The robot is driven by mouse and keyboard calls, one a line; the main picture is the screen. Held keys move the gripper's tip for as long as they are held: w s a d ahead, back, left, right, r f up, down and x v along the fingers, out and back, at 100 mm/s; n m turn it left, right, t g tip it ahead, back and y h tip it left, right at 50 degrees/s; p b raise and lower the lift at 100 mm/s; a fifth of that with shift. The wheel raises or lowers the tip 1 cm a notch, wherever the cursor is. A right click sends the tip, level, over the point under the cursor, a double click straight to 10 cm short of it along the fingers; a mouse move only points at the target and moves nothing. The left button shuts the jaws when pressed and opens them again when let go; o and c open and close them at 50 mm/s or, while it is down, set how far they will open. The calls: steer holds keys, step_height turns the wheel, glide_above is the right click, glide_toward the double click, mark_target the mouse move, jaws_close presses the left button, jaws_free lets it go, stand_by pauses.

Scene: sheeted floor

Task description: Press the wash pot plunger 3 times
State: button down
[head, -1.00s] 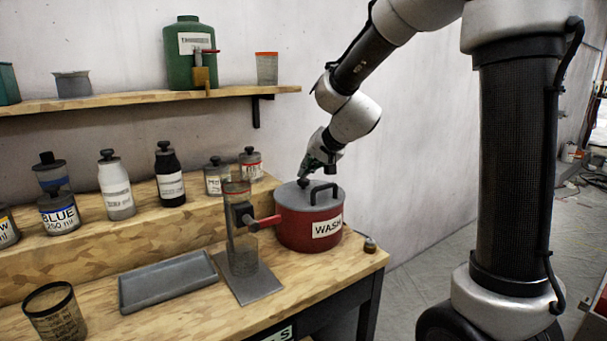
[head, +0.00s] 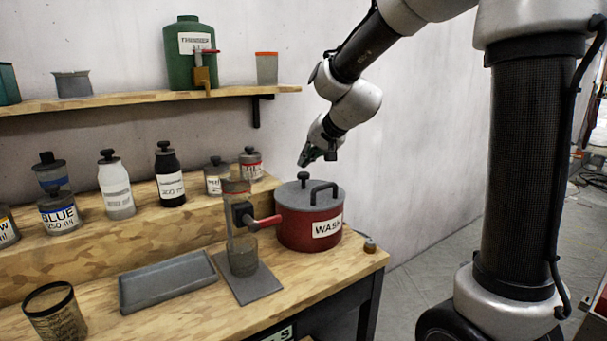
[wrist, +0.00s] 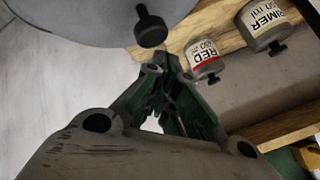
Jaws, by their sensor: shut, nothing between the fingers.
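The red wash pot (head: 298,230) stands on the bench with a grey lid (head: 290,196), a dark handle on top and a "WASH" label. Its dark plunger knob (head: 303,177) stands up from the lid, left of the handle. My gripper (head: 302,163) is just above the knob, with a small gap between them in the head view, and points down to the left. In the wrist view my gripper (wrist: 172,62) is shut and empty, its green-lined fingers together. The knob (wrist: 151,27) shows just beyond the fingertips there, over the grey lid (wrist: 75,18).
A dispenser with a red lever (head: 265,222) stands close left of the pot. Small jars, including a red-labelled one (head: 251,163), line the raised step behind. A shelf (head: 130,102) with a green jug (head: 190,60) hangs above. A small bottle (head: 370,245) stands right of the pot.

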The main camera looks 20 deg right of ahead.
steer(key=shift+r, duration=2.5)
step_height(320, 180, up, 4)
steer(key=shift+f, duration=0.1)
stand_by(0.4)
steer(key=shift+f, duration=4.45)
steer(key=shift+f, duration=0.4)
